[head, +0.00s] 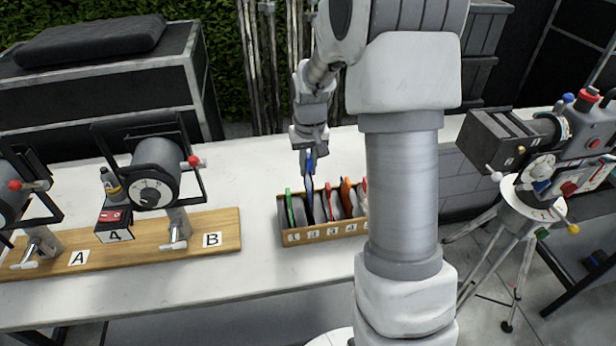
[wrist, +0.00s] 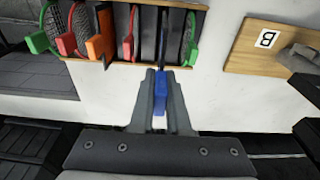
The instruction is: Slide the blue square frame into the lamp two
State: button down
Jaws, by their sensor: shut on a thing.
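My gripper (head: 309,152) is shut on the blue tab of the blue square frame (head: 309,166); the wrist view also shows the blue tab (wrist: 160,92) between the fingers. The frame hangs upright at the slotted wooden rack (head: 330,236), between the green-tabbed and red-tabbed frames. Its tab is higher than theirs; whether its lower edge is still inside the slot I cannot tell. Two lamps stand on a wooden board at the left: one (head: 152,178) near label B, one (head: 10,205) near label A, cut off by the picture edge. I see no lamp marked two.
Several frames with green, red and orange tabs (wrist: 100,40) fill the rack. A bottle on a small labelled block (head: 114,224) stands between the lamps. White table (head: 262,180) is clear between board and rack. A camera on a tripod (head: 545,150) stands right.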

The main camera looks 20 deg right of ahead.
jog(key=shift+r, duration=0.15)
jog(key=shift+r+p, duration=0.85)
jog(key=shift+r, duration=0.3)
